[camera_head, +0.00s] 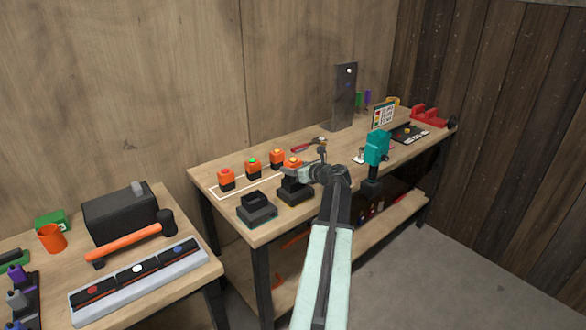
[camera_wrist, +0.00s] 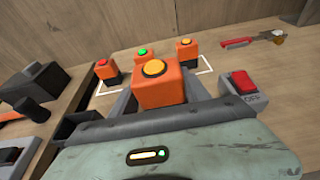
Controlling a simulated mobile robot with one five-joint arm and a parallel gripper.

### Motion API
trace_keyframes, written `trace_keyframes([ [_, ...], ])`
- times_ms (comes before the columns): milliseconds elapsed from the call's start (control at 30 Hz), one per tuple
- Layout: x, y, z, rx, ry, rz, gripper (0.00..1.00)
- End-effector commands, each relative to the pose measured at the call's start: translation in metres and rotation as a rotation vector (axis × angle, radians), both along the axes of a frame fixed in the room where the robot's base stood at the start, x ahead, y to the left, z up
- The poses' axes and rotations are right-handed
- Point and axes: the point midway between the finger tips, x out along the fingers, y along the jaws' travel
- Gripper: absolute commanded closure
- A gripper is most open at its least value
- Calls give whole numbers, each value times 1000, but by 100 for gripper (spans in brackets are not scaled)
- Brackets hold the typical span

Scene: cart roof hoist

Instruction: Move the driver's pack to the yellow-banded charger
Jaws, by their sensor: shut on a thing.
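My gripper (camera_head: 292,172) is shut on an orange pack with a yellow-orange round top (camera_wrist: 155,80). In the wrist view its fingers lie on both sides of the pack. In the head view the held pack (camera_head: 293,162) shows over a dark charger (camera_head: 295,192); I cannot tell whether it is seated or just above. A second dark charger (camera_head: 257,210) stands to the left, with no pack seen in it. No yellow band can be made out on either charger. The teal driver (camera_head: 377,148) stands upright to the right of my gripper.
Packs with red (camera_head: 226,179), green (camera_head: 253,168) and orange (camera_head: 277,158) tops stand behind, by a white outline. A red switch box marked OFF (camera_wrist: 243,90) is right of the held pack. A hammer (camera_head: 130,243) lies on the left bench.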

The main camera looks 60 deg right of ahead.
Motion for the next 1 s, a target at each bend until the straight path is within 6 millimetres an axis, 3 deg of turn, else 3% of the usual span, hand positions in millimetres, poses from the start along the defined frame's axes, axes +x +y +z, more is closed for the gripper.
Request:
trace_keyframes([
  [1000,0,0,-27,1,-1,0,100],
])
